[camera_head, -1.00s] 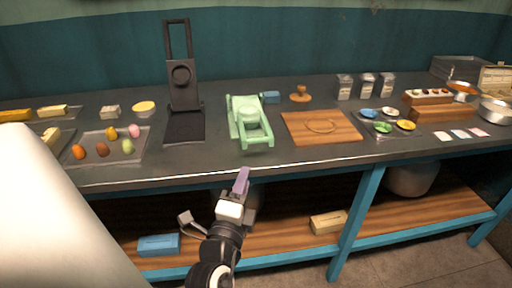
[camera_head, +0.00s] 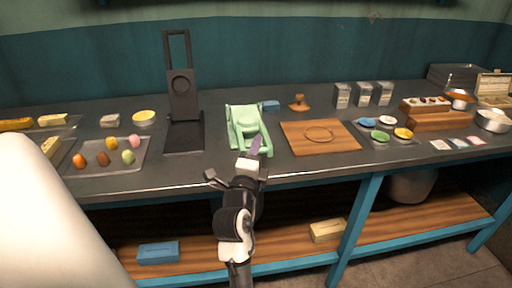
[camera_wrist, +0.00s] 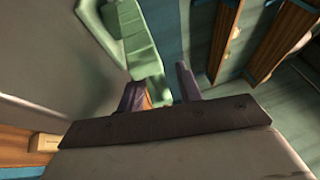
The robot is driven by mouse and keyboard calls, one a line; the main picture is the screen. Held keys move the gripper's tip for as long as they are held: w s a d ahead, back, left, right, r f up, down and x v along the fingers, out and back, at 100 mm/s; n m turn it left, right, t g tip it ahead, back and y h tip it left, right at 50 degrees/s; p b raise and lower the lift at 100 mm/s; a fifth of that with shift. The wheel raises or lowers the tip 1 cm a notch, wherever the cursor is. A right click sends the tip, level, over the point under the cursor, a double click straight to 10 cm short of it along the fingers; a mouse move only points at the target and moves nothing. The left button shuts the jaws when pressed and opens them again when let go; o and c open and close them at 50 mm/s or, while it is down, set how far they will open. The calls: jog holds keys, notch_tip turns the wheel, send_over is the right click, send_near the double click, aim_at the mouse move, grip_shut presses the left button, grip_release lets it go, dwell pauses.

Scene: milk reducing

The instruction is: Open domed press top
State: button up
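The pale green domed press (camera_head: 238,130) lies on the counter near its front edge, with a round dome in its middle. Its top looks lowered flat over the base. My gripper (camera_head: 256,145) is at the press's front end and hides part of it. In the wrist view, my gripper (camera_wrist: 161,86) has its two purple-grey fingers apart. The green press (camera_wrist: 137,45) shows just beyond them, its end near the gap between the fingertips. I cannot tell whether the fingers touch it.
A black press (camera_head: 184,135) with an upright frame stands left of the green one. A wooden board (camera_head: 300,137) is to the right. A tray of coloured egg-shaped pieces (camera_head: 92,166) sits at the left. The counter's front edge runs below my gripper.

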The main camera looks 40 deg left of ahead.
jog(key=shift+w, duration=0.1)
grip_shut()
dwell(0.3)
